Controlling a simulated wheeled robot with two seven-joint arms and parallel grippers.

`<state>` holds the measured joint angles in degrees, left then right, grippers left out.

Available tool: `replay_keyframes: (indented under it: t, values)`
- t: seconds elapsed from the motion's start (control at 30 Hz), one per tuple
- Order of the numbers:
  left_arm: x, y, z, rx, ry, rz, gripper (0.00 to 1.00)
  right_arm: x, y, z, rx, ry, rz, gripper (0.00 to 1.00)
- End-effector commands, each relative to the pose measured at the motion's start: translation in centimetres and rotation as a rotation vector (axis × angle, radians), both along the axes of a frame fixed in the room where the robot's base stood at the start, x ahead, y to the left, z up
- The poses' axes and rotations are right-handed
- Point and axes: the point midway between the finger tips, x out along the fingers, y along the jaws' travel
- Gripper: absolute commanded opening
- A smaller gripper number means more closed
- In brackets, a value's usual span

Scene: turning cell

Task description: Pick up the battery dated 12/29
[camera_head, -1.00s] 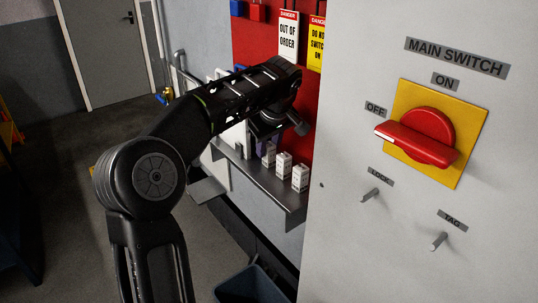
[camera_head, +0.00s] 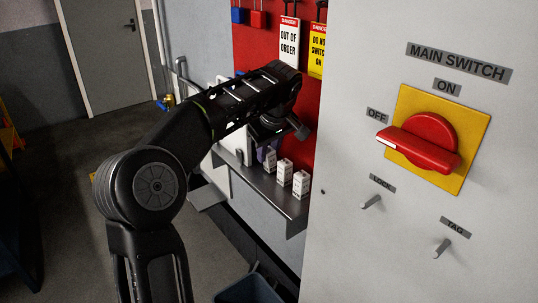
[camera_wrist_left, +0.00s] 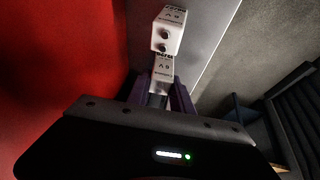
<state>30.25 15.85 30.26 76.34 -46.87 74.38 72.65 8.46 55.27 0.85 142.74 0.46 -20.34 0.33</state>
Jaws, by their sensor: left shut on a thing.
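Several small white box-shaped batteries stand on a grey shelf (camera_head: 262,188) below the red board. In the head view one battery (camera_head: 270,158) is at my left gripper (camera_head: 263,153), and two more, a middle one (camera_head: 285,173) and a near one (camera_head: 301,185), stand to its right. In the left wrist view my left gripper (camera_wrist_left: 161,95) has its purple fingers shut on a battery (camera_wrist_left: 162,72). Another battery (camera_wrist_left: 168,32) with two dark terminals is just beyond it. The printed dates are too small to read. My right gripper is not in view.
A grey cabinet with a red main switch (camera_head: 430,140) and two pegs stands at the right. Tags (camera_head: 290,43) and padlocks (camera_head: 258,19) hang on the red board. A dark bin (camera_head: 250,289) is below the shelf. Open floor lies left.

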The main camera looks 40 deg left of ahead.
Motion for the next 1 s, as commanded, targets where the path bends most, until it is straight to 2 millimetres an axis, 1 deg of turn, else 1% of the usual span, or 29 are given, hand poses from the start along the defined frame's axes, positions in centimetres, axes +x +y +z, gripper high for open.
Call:
replay_keyframes:
  t: [0.03,0.17,0.23,0.3,0.37,0.4,0.67,0.73,0.87,0.97,1.0]
  values:
    - [-0.1,0.0,0.3,0.002,-0.004,0.0,0.0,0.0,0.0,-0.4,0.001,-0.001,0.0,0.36]
    - [0.0,0.0,1.9,0.001,-0.004,-0.001,0.0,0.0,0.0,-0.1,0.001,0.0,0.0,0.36]
    - [0.0,0.0,3.1,0.0,-0.005,-0.001,0.0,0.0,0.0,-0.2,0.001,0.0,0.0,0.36]
    - [0.0,-0.1,5.1,0.0,-0.004,-0.001,0.0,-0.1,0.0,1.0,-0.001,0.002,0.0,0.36]
    - [0.0,-0.1,6.5,0.0,-0.005,-0.002,0.0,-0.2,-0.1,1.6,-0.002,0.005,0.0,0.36]
    - [0.0,-0.1,7.6,0.001,-0.003,-0.002,0.0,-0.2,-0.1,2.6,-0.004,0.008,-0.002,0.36]
    - [0.0,0.0,11.7,0.0,-0.003,-0.002,0.0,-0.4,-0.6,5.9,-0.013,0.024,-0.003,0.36]
    - [-1.2,0.5,10.6,0.003,-0.003,0.002,0.0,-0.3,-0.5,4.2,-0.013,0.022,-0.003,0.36]
    - [-3.9,1.3,10.6,0.003,-0.005,0.004,0.0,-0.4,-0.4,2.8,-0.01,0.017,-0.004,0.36]
    - [-6.4,2.0,10.5,0.003,-0.005,0.004,0.0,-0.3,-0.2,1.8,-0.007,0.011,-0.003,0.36]
    - [-7.5,2.3,10.5,0.003,-0.005,0.004,0.0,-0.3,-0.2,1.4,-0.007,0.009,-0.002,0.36]
